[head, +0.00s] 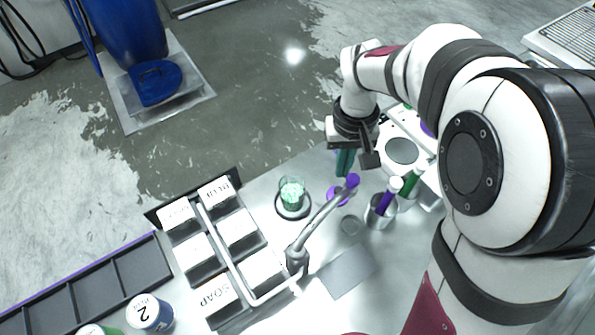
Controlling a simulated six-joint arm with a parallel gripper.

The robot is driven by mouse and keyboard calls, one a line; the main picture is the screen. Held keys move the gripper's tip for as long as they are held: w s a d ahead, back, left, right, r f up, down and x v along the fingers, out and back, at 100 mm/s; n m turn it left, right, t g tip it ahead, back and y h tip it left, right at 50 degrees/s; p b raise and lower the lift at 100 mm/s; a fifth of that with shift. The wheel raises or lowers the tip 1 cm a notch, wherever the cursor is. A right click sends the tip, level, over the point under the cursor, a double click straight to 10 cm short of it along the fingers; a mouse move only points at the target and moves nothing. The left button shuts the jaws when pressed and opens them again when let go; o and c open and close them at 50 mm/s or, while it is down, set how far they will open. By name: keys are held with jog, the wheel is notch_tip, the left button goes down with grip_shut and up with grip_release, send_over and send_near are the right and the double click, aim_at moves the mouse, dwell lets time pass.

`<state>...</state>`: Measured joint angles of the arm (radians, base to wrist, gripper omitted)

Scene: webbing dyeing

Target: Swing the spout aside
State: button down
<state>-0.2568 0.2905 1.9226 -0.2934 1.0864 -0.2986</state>
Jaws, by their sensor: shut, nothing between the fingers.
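The spout (321,217) is a grey metal tube in the head view. It rises from a post (297,259) near the lower middle and reaches up and right to a purple tip (352,181). My gripper (345,164) points down just above and beside that tip, its dark green fingers shut and empty. I cannot tell whether the fingers touch the spout. A purple ring-shaped thing (338,195) shows partly behind the tip.
A glass of green granules (291,191) stands on a round dark base left of the spout. A rack of labelled white-topped containers (238,228) lies left; a grey plate (348,271) lies below.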

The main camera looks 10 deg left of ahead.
jog(key=shift+d, duration=0.1)
jog(key=shift+s+d, duration=0.4)
jog(key=shift+d, duration=0.4)
notch_tip(320, 180, up, 7)
jog(key=shift+w+a, duration=0.35)
jog(key=shift+a, duration=0.1)
jog(key=s+d+f+m+y, duration=0.1)
jog(key=s+m, duration=0.3)
jog(key=s, duration=0.6)
jog(key=s+d+f+m, duration=0.1)
jog(key=s+d+m, duration=0.2)
jog(key=s, duration=0.8)
jog(key=shift+s+d+m+y, duration=0.3)
jog(key=shift+d+m+y, duration=0.1)
jog(key=shift+m, duration=0.4)
